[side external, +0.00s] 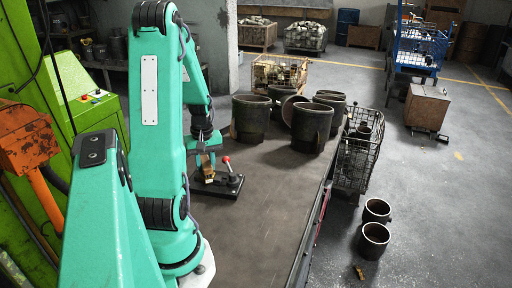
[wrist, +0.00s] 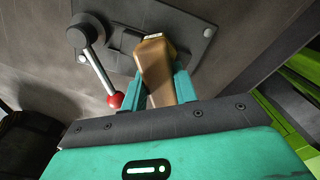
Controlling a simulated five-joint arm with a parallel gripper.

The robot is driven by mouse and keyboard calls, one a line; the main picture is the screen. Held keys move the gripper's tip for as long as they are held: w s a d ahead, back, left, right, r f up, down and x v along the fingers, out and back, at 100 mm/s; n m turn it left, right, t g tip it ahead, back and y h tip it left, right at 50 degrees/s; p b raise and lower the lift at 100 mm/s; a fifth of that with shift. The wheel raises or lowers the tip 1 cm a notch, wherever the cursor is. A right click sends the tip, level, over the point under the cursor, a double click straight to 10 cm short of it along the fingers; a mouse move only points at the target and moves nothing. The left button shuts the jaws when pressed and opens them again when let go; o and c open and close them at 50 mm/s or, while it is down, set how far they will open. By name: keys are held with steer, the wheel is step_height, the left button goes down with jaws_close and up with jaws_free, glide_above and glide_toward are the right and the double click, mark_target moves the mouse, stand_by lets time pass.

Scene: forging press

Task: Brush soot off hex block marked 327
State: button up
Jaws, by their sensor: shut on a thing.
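My gripper (side external: 206,160) is low over the dark table, at a black base plate (side external: 222,186) with a red-knobbed lever. In the wrist view its two teal fingers (wrist: 164,82) are shut on a tan-brown, faceted long piece (wrist: 155,64). The piece reaches over the black plate (wrist: 190,35), and its far end has a paler patch. I cannot tell whether it touches the plate, or whether it is the hex block or a brush. The piece also shows below the gripper in the side view (side external: 208,173). No 327 marking is readable.
The lever's red knob (wrist: 115,100) is close left of the fingers. A wire basket (side external: 357,160) is beside the table's right edge. The near table top (side external: 245,235) is clear.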

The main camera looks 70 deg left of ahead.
mark_target(208, 168)
stand_by(0.4)
steer(key=shift+s+d+f, duration=0.1)
steer(key=shift+s+d, duration=0.05)
steer(key=shift+d, duration=1.7)
steer(key=shift+a, duration=0.95)
steer(key=shift+r, duration=3.15)
